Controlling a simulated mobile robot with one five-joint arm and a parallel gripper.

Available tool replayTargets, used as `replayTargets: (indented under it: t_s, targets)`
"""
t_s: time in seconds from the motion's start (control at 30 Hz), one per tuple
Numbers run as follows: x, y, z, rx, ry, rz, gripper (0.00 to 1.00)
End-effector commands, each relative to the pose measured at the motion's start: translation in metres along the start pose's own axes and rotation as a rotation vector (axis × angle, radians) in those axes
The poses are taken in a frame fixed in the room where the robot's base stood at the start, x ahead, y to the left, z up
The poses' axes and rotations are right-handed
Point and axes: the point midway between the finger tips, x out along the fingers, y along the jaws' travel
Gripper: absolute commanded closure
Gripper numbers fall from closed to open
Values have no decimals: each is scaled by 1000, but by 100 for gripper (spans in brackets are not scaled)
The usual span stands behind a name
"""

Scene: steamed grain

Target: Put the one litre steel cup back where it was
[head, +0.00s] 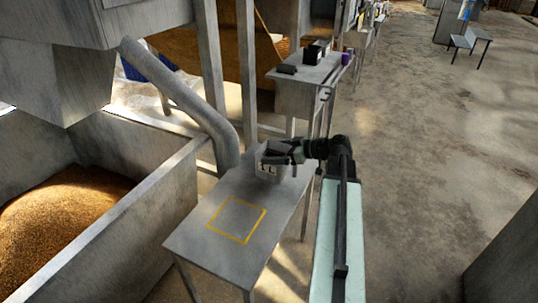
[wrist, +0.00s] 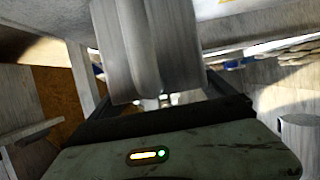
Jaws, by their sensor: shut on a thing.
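The one litre steel cup (head: 267,173) is at the far end of the grey metal table, beyond a yellow square outline (head: 237,219); dark marks like "1 L" show on its side. My gripper (head: 275,155) is shut on it from the right, covering its upper part. In the wrist view the cup's ribbed steel wall (wrist: 150,50) fills the upper middle, between the dark jaws. I cannot tell whether its base touches the table. The yellow outline is empty.
The grey table (head: 190,245) is otherwise bare. A bin wall (head: 120,215) with grain (head: 60,215) is at left, and a slanted pipe (head: 185,95) comes down just behind the table. Another table (head: 300,95) with dark boxes stands farther back. The floor at right is open.

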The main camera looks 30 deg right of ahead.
Motion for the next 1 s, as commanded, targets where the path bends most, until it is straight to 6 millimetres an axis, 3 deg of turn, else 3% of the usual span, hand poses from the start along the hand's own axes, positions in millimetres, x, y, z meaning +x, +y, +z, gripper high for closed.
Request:
replayTargets:
  t_s: [0.1, 0.33, 0.6, 0.97, 1.0]
  targets:
    - [2, 11, 0, 0, 3, -2, 79]
    - [5, 11, 3, -1, 3, -4, 79]
    - [16, 13, 37, 1, 2, 0, 79]
    - [15, 13, 37, 2, 2, 3, 79]
    - [14, 14, 38, 2, 0, 3, 1]
